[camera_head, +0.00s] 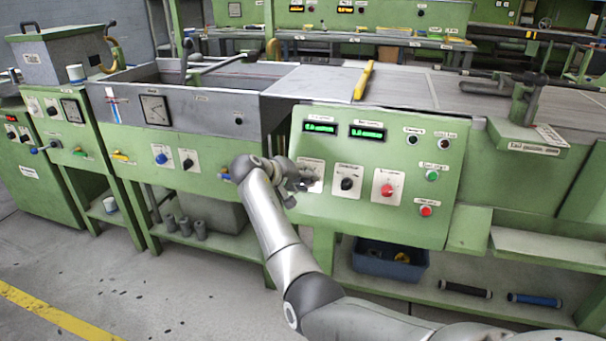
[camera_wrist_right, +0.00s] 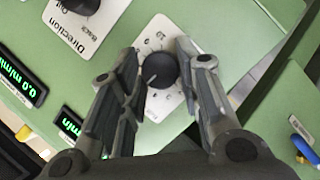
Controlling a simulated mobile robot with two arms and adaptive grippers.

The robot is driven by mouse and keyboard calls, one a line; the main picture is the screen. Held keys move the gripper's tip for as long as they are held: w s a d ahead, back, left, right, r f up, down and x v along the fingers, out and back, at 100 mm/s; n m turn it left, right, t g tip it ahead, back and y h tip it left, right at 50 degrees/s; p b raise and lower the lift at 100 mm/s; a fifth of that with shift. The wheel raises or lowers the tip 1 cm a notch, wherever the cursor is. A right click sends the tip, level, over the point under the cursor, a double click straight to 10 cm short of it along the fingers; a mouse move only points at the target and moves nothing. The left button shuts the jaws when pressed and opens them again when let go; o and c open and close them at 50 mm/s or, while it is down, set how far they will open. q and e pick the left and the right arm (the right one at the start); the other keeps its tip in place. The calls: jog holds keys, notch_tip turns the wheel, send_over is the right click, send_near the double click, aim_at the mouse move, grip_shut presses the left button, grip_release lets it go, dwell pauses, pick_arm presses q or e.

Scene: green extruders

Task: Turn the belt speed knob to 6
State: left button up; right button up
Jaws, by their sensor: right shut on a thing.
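The belt speed knob is a round black dial (camera_wrist_right: 160,70) with a white pointer mark, on a white scale plate (camera_head: 313,166) at the left of the green control panel. My left gripper is not in view.
The Direction knob (camera_head: 346,184) is just right, then a red button (camera_head: 387,190) on a white plate. Green displays (camera_head: 320,127) above read zero. Green and red buttons (camera_head: 426,211) sit farther right. A blue bin (camera_head: 385,262) stands on the shelf below.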

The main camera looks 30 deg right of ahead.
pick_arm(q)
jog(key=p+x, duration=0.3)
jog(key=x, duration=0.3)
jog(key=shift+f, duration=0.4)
pick_arm(e)
jog(key=shift+m+t+y, duration=0.3)
jog(key=shift+m+y, duration=0.6)
jog(key=shift+m, duration=1)
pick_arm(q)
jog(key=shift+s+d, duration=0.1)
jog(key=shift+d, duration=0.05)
pick_arm(e)
jog(key=o, duration=1)
jog(key=shift+d, duration=0.1)
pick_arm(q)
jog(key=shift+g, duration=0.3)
pick_arm(e)
jog(key=shift+r, duration=0.1)
jog(key=v, duration=1.2)
